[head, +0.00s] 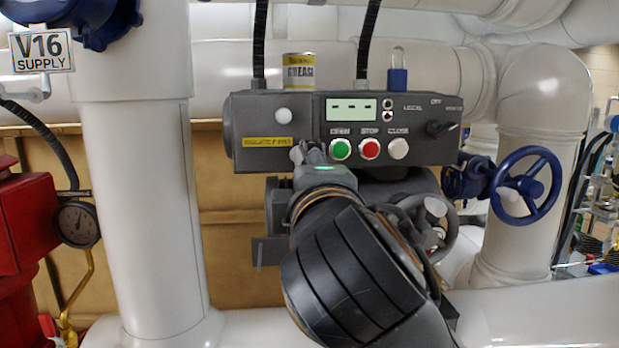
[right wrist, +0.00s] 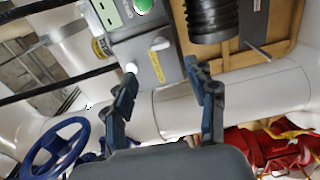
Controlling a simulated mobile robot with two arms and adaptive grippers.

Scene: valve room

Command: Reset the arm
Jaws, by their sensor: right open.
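My right arm (head: 350,265) comes in from the lower right in the head view. Its right gripper (head: 312,153) is in front of the lower left part of a grey control box (head: 255,115). In the right wrist view the two fingers of this gripper (right wrist: 160,75) stand apart with nothing held between them. The box's edge with its yellow label (right wrist: 159,58) shows beyond the gap. Whether a fingertip touches the box cannot be told. My left gripper is not in view.
The box has green, red and white buttons (head: 369,149) and a black selector knob (head: 441,128). A grease can (head: 299,72) and a blue padlock (head: 398,78) are on top. A blue handwheel (head: 526,186) is at right, a white pipe (head: 140,200) and red equipment (head: 25,225) at left.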

